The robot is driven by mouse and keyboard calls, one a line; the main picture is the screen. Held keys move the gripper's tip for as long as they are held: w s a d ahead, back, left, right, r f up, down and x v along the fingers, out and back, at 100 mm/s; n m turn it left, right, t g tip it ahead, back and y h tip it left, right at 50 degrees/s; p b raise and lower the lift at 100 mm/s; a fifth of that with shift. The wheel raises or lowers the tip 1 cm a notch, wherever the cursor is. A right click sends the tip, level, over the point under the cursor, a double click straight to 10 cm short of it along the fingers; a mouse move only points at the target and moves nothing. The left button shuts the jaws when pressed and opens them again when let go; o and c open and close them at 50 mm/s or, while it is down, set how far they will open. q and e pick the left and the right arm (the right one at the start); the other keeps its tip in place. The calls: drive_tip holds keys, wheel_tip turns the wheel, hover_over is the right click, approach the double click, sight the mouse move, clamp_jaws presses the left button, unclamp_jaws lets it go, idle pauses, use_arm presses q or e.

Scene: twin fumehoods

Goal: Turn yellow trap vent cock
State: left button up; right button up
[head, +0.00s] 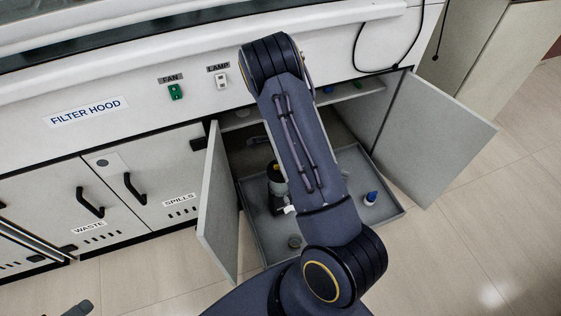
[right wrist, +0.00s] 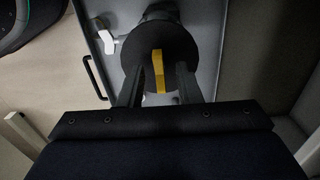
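The yellow trap vent cock (right wrist: 158,72) is a flat bar on the round black top (right wrist: 178,48) of the trap, pointing toward my palm in the right wrist view. My right gripper (right wrist: 159,88) is open, with one dark finger on each side of the cock and gaps between. I cannot tell whether the fingertips touch the black top. In the head view the trap (head: 277,186) stands in the open cabinet, partly behind my right arm, with a little yellow near its top. My right gripper is not clearly visible there. My left gripper is not in view.
The trap stands in a grey tray (head: 383,216) with a blue-capped bottle (head: 371,198). Open doors flank it at left (head: 219,205) and right (head: 437,135). A shelf (head: 355,90) lies above. A white fitting (right wrist: 106,42) juts from the trap's left side in the wrist view.

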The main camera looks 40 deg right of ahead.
drive_tip(key=shift+r+p, duration=1.2)
drive_tip(key=shift+r, duration=2.7)
drive_tip(key=s+a+r+n+t+y, duration=0.2)
drive_tip(key=s+a+r+n, duration=0.25)
drive_tip(key=r, duration=0.45)
drive_tip(key=s+a+r+n+t+y, duration=0.1)
drive_tip(key=s+a+r+n+y, duration=0.2)
drive_tip(key=a+r, duration=0.45)
drive_tip(key=s+a+r+n+t+h, duration=0.1)
drive_tip(key=s+a+r+n, duration=0.1)
drive_tip(key=s+r+n, duration=0.35)
drive_tip(key=s+a+r+n+t, duration=0.2)
drive_tip(key=s+a+r+n, duration=0.1)
drive_tip(key=s+n, duration=0.45)
wheel_tip(320, 180, up, 20)
drive_tip(key=p, duration=1.9)
drive_tip(key=shift+s+p, duration=0.35)
drive_tip(key=shift+p, duration=0.05)
